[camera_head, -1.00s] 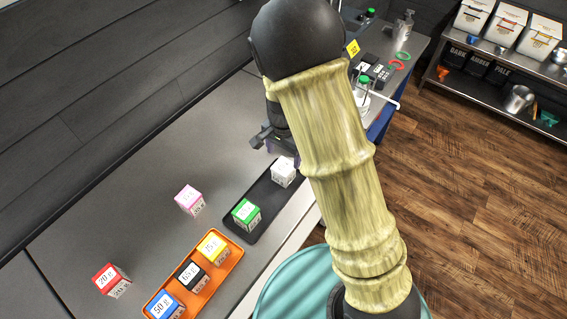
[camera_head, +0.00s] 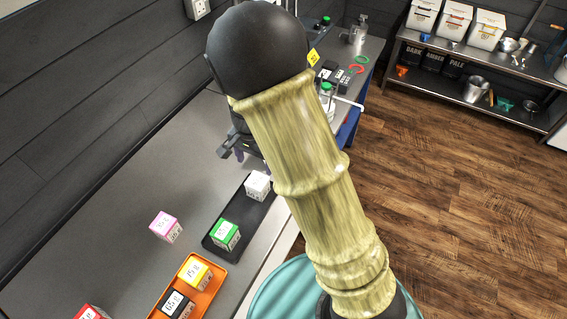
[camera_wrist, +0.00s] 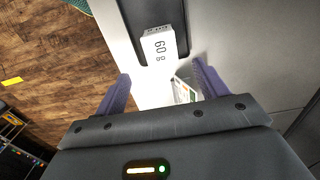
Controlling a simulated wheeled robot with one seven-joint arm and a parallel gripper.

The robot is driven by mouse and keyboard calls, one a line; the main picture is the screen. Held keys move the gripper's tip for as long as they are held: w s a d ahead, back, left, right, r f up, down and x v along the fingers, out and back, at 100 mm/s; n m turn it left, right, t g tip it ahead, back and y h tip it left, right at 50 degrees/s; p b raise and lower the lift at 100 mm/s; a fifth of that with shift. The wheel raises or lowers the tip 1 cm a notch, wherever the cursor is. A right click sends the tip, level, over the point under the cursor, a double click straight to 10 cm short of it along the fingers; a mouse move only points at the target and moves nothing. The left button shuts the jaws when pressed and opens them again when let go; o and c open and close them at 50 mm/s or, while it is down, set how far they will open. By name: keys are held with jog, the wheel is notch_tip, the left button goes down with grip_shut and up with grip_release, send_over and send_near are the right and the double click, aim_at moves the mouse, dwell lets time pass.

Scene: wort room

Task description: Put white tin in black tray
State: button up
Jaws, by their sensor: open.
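The white tin (camera_head: 258,185), a small box-shaped tin, stands upright in the far end of the black tray (camera_head: 213,243) in the head view. A green tin (camera_head: 225,235) stands beside it in the same tray. In the wrist view the white tin (camera_wrist: 160,45) shows "60 g" and sits at the near end of the dark tray (camera_wrist: 148,12). My gripper (camera_head: 232,148) is beyond the white tin, partly hidden by my arm. In the wrist view its purple fingers (camera_wrist: 163,85) are apart, with the white tin ahead of them and clear of both.
A pink tin (camera_head: 166,226) stands on the grey counter left of the tray. An orange tray (camera_head: 217,283) holds yellow and black tins. A white item with green and orange marks (camera_wrist: 184,90) lies near the right finger, partly hidden. Bottles and devices stand farther back.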

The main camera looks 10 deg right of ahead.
jog(key=s+d+r+n+t, duration=0.1)
jog(key=s+d+r+n, duration=0.2)
jog(key=s+d, duration=0.3)
jog(key=s+d+r+n+t, duration=0.1)
jog(key=s+d+r+n, duration=0.3)
jog(key=s+d, duration=0.2)
jog(key=shift+s+d+r+n+t, duration=0.2)
jog(key=shift+d+r+n+t, duration=0.1)
jog(key=shift+d, duration=0.45)
